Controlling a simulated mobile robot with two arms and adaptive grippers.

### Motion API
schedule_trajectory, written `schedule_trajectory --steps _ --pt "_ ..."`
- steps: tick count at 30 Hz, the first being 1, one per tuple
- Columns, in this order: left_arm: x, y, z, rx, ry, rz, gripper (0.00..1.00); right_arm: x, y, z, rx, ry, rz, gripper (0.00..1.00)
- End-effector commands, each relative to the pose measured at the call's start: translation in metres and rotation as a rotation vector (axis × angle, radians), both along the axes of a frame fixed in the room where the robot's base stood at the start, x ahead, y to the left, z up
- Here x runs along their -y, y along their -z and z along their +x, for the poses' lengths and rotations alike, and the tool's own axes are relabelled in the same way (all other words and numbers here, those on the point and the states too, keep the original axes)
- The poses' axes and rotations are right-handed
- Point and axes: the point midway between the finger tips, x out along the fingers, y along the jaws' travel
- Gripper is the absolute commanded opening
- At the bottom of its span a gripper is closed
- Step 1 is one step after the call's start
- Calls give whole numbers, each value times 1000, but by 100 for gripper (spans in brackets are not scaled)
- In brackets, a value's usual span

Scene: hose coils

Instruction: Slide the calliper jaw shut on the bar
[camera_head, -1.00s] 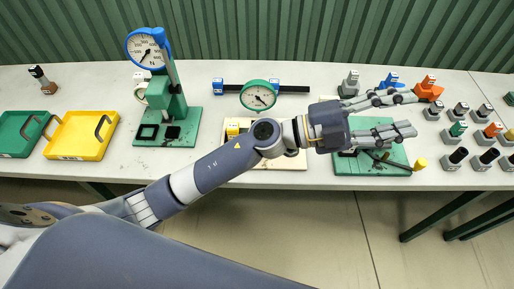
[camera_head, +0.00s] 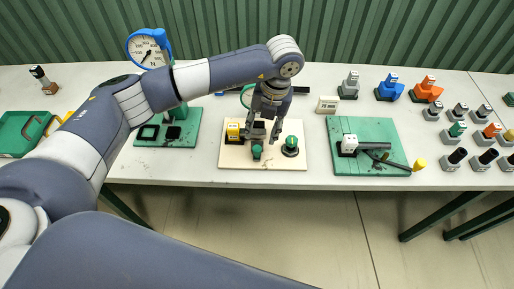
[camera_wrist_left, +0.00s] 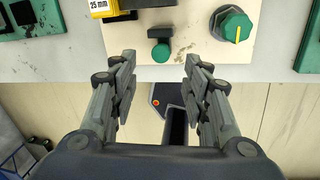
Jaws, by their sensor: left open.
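My left gripper (camera_head: 262,133) points down over the cream board (camera_head: 234,159), open and empty. On the board are a yellow block (camera_head: 233,129), marked 25 mm in the wrist view (camera_wrist_left: 103,6), a small green knob (camera_head: 257,151) and a larger green dial knob (camera_head: 291,144). In the wrist view, the small knob (camera_wrist_left: 160,52) lies ahead of the gap between the fingertips (camera_wrist_left: 157,85), touching neither. Dark parts behind the knob are partly hidden by my gripper. I cannot tell for sure which parts are the calliper jaw and bar. My right gripper is out of view.
A green board (camera_head: 373,132) with a yellow-tipped lever stands to the right. Small blocks crowd the table's right end. A green-rimmed dial is mostly hidden behind my gripper.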

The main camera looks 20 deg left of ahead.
Motion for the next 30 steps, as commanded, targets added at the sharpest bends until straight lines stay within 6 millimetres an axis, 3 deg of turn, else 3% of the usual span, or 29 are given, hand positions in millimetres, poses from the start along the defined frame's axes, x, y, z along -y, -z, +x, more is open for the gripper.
schedule_trajectory --steps 15,21,28,29,30 --pt "-13 85 -3 -5 1 -4 44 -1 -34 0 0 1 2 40" --pt "-14 98 -3 -4 4 -5 44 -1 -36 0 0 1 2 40" --pt "-14 99 -3 -3 4 -5 44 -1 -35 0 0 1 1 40" --pt "-14 99 -3 -3 4 -5 41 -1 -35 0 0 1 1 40" --pt "-14 99 -3 -3 4 -5 32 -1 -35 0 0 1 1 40"
